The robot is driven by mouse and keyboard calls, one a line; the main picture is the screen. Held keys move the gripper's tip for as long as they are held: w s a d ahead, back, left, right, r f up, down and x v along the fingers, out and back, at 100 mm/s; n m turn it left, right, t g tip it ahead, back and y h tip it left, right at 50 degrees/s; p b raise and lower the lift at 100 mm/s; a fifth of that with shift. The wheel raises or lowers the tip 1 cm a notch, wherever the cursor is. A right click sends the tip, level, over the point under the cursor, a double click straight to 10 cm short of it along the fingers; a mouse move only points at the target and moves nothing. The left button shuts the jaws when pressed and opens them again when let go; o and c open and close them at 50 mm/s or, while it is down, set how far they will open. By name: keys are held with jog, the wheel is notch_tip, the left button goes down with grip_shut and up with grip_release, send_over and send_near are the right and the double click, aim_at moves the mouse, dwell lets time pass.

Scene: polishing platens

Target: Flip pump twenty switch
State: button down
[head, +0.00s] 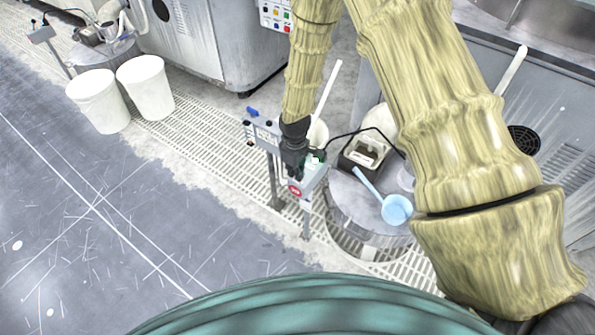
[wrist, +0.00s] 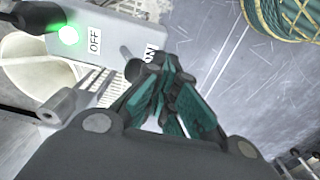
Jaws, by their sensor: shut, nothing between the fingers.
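A grey switch box (head: 311,181) on a post stands just below my gripper (head: 294,170) in the head view, with a red round mark on its front. In the wrist view the box (wrist: 118,28) fills the top left, with a lit green lamp (wrist: 68,35), an OFF label (wrist: 95,40) and an ON label (wrist: 151,53). A short grey lever (wrist: 127,54) shows between the labels, near the fingertips. My gripper (wrist: 165,88) is shut and empty beside the ON end. I cannot tell whether it touches the lever. No pump number is readable.
Another switch box (head: 264,133) with a blue lever stands just behind left. A round drum (head: 345,205) with a light blue ladle (head: 396,209) stands at right. White buckets (head: 98,100) stand at far left. The grey floor (head: 90,220) at left is clear.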

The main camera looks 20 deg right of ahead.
jog(key=shift+f+b, duration=0.5)
jog(key=shift+f, duration=0.65)
dwell(1.0)
jog(key=shift+r, duration=0.1)
notch_tip(320, 180, up, 7)
jog(key=p, duration=0.5)
dwell(0.8)
jog(key=s+f+m+y, duration=0.1)
jog(key=s+f+m, duration=0.1)
jog(key=s+f, duration=0.45)
jog(key=s+f+m, duration=0.2)
jog(key=s+f, duration=0.1)
jog(key=s, duration=0.7)
jog(key=s+d+m+h, duration=0.1)
jog(key=s+d+m, duration=0.2)
jog(key=s, duration=1.6)
jog(key=shift+s+d+m, duration=0.2)
jog(key=shift+s+m, duration=0.2)
jog(key=shift+m, duration=0.1)
jog(key=shift+f, duration=0.15)
